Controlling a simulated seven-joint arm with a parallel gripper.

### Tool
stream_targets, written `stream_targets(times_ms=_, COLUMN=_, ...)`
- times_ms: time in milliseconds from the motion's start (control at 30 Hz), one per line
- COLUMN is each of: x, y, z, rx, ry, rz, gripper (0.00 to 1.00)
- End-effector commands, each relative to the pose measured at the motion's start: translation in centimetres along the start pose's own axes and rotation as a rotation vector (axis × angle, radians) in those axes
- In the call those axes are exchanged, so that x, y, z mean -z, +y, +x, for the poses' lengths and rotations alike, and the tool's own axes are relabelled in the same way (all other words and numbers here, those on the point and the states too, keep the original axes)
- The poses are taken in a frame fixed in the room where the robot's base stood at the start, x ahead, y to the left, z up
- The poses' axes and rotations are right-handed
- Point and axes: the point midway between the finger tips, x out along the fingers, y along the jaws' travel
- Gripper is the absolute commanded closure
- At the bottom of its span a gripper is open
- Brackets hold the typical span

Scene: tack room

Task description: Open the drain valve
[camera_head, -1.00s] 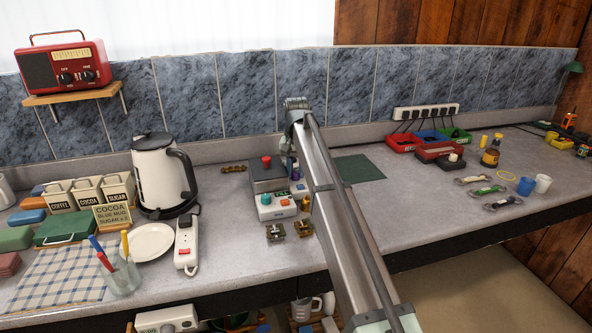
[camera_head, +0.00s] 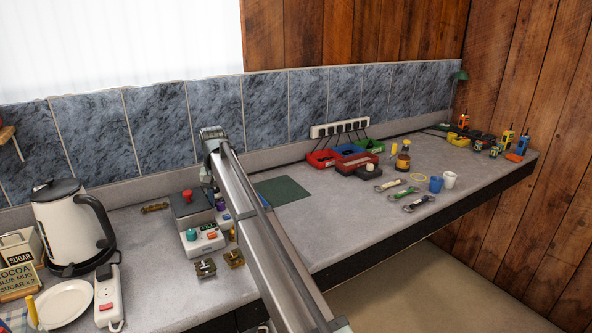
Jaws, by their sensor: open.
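I cannot pick out the drain valve for certain. A dark grey box with a red knob (camera_head: 189,198) stands on the bench left of my arm. My arm crosses the middle of the view and covers part of the boxes' right side. I cannot make out my gripper; the far end of the arm hides that area.
A kettle (camera_head: 72,226), a white plate (camera_head: 64,304) and a power strip (camera_head: 108,296) stand at the left. A green mat (camera_head: 282,191) lies right of the arm. Coloured trays (camera_head: 352,158), a brown bottle (camera_head: 403,156) and cups (camera_head: 449,180) are farther right.

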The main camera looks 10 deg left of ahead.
Motion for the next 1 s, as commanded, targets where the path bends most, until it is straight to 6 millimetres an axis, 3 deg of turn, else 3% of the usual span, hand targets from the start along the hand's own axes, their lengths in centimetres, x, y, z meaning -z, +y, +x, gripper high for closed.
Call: stream_targets(times_ms=1000, x=-0.55, y=-0.36, z=0.08, rx=0.009, ry=-0.007, rz=-0.862, gripper=0.45)
